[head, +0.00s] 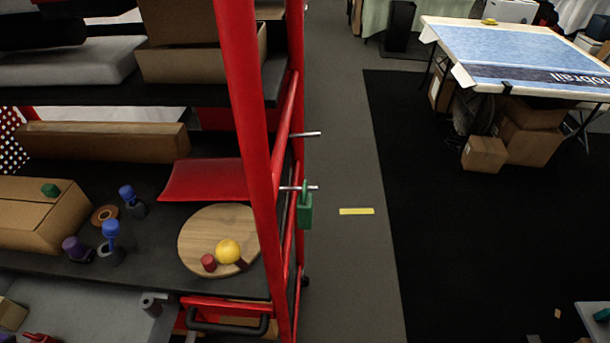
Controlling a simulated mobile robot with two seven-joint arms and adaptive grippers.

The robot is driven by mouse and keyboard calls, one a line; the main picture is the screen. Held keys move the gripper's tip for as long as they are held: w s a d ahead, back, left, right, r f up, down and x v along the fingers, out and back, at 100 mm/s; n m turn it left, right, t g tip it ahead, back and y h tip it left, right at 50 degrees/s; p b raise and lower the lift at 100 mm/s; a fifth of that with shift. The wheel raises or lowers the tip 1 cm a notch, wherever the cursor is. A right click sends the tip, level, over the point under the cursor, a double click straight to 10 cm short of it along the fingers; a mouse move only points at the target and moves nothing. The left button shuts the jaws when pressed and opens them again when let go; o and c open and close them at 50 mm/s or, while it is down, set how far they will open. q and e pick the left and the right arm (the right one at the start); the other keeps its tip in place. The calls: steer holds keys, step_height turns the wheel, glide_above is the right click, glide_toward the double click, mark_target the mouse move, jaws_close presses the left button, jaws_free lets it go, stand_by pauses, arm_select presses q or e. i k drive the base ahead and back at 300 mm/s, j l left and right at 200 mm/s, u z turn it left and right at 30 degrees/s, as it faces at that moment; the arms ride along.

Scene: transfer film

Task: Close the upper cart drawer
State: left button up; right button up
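A red-framed cart or rack (247,120) with dark shelves fills the left side of the head view. At its bottom edge, below the lower shelf, is a red drawer-like part (215,303) with a black bar handle (228,325). The bottom of the picture cuts it off, so I cannot tell whether it is the upper drawer or how far it stands open. Neither of my grippers can be made out in this view.
The lower shelf (150,268) holds a round wooden board (205,235) with a yellow ball (228,251), several small coloured items and a cardboard box (38,225). A green padlock (305,210) hangs on the right side.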

mark_target(66, 311)
steer(key=u, duration=0.5)
steer(key=j+u, duration=0.1)
steer(key=u, duration=0.4)
steer(key=j+u, duration=0.1)
steer(key=u, duration=0.35)
steer(key=j+u, duration=0.1)
steer(key=u, duration=0.4)
steer(key=j+u, duration=0.2)
steer(key=u, duration=0.25)
steer(key=j, duration=0.2)
steer(key=z, duration=0.05)
